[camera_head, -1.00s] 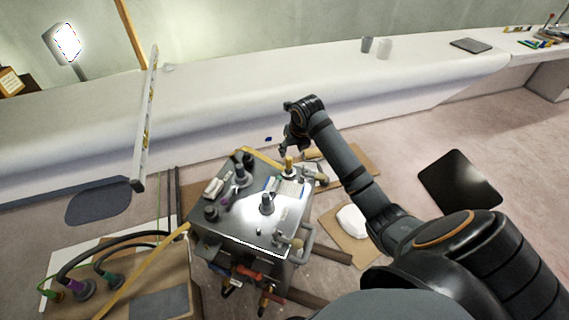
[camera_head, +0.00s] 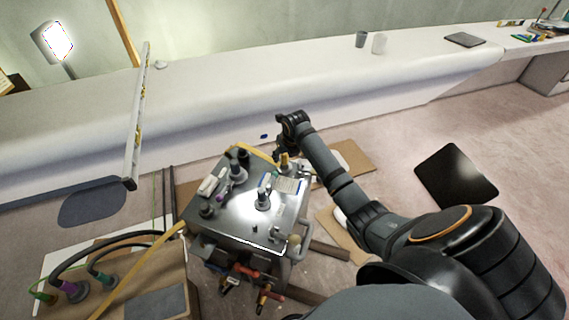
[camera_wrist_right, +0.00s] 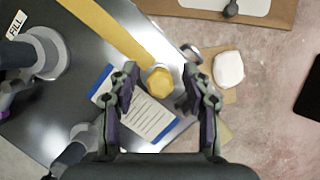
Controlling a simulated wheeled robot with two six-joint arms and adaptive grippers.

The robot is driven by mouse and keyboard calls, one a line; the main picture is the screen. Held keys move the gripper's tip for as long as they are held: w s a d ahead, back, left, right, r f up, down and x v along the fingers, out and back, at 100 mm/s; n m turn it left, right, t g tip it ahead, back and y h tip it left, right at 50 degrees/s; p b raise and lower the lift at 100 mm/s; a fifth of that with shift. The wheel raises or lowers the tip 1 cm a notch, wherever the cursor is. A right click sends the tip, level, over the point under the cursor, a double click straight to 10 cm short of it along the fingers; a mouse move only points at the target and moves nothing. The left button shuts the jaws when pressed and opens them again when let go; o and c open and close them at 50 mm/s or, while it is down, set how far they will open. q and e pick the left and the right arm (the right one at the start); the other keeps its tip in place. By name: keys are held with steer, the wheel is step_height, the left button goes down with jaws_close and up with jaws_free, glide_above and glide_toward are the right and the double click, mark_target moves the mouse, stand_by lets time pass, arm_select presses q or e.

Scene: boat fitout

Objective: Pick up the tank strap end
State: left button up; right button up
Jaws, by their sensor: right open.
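A yellow strap (camera_wrist_right: 108,28) lies across the steel tank (camera_head: 225,225), along its far edge. It also shows in the head view (camera_head: 248,152). In the right wrist view the strap runs to a yellow, many-sided knob (camera_wrist_right: 160,80); I cannot tell whether the two are joined. My right gripper (camera_wrist_right: 160,92) is open, with its fingers apart on either side of the knob in that view. In the head view my right gripper (camera_head: 281,153) is low over the tank's far right corner. Its fingertips are hard to make out there. My left gripper is not in view.
A blue-edged label card (camera_wrist_right: 145,115) lies on the tank top beside the knob. Grey fittings (camera_head: 263,198) stand up from the tank. Cardboard (camera_head: 345,165) lies on the floor behind it. A long white bench (camera_head: 220,90) runs along the wall.

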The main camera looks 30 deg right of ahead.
mark_target(285, 165)
steer(key=c, duration=0.4)
jaws_close()
steer(key=shift+r, duration=0.45)
step_height(285, 165, up, 3)
steer(key=shift+f+p, duration=0.15)
steer(key=shift+p, duration=0.2)
steer(key=shift+s+a+r, duration=0.25)
steer(key=shift+s+r, duration=0.45)
steer(key=shift+r, duration=0.05)
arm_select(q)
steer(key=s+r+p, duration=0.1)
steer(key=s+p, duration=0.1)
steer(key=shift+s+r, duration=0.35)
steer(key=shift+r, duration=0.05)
arm_select(e)
steer(key=s+a+r, duration=0.4)
steer(key=s+r, duration=0.4)
steer(key=s, duration=0.3)
steer(key=shift+s+a, duration=0.3)
steer(key=shift+s, duration=0.05)
